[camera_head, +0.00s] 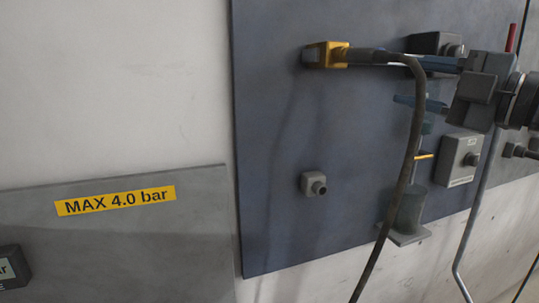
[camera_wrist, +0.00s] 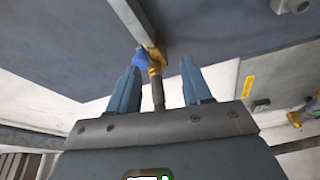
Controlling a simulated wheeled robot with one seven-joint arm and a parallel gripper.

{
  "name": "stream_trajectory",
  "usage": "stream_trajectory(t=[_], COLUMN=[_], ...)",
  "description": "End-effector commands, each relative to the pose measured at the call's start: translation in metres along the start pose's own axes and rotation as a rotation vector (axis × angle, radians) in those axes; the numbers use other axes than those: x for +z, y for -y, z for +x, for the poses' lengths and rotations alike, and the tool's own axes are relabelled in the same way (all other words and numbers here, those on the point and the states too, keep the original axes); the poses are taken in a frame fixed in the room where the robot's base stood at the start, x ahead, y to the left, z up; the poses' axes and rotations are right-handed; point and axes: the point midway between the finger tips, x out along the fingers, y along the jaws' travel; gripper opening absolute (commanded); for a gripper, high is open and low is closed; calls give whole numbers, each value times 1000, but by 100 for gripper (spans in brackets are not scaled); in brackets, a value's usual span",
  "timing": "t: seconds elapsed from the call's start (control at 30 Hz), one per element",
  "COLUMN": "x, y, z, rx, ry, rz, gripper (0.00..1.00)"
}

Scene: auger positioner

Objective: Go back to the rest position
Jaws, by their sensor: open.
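My gripper (camera_head: 402,78) is at the upper right of the head view, in front of the dark panel. Its two blue fingers point left and stand apart. In the wrist view my gripper (camera_wrist: 159,68) is also open, with a clear gap between its fingers. A yellow fitting (camera_head: 325,55) sits on the panel, left of the fingertips, with a dark hose (camera_head: 411,135) running from it and hanging down. The yellow fitting (camera_wrist: 155,68) shows in the wrist view beyond the fingertips, beside a blue part. The hose end lies in line with the finger gap; contact cannot be told.
The dark panel (camera_head: 270,180) carries a small grey knob (camera_head: 314,184) and a grey box (camera_head: 459,158) at right. A clear cup (camera_head: 408,208) stands on a small shelf behind the hose. A grey board with a yellow "MAX 4.0 bar" label (camera_head: 115,201) is at lower left.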

Motion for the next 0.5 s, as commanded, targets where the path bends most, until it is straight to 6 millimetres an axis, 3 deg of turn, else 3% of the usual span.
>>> stream_trajectory(t=[0.03,0.27,0.5], x=[3,13,11], y=[19,91,175], z=[0,-8,-32], rx=[28,154,258], ry=[16,113,232], rz=[82,414,715], gripper=[49,49,49])
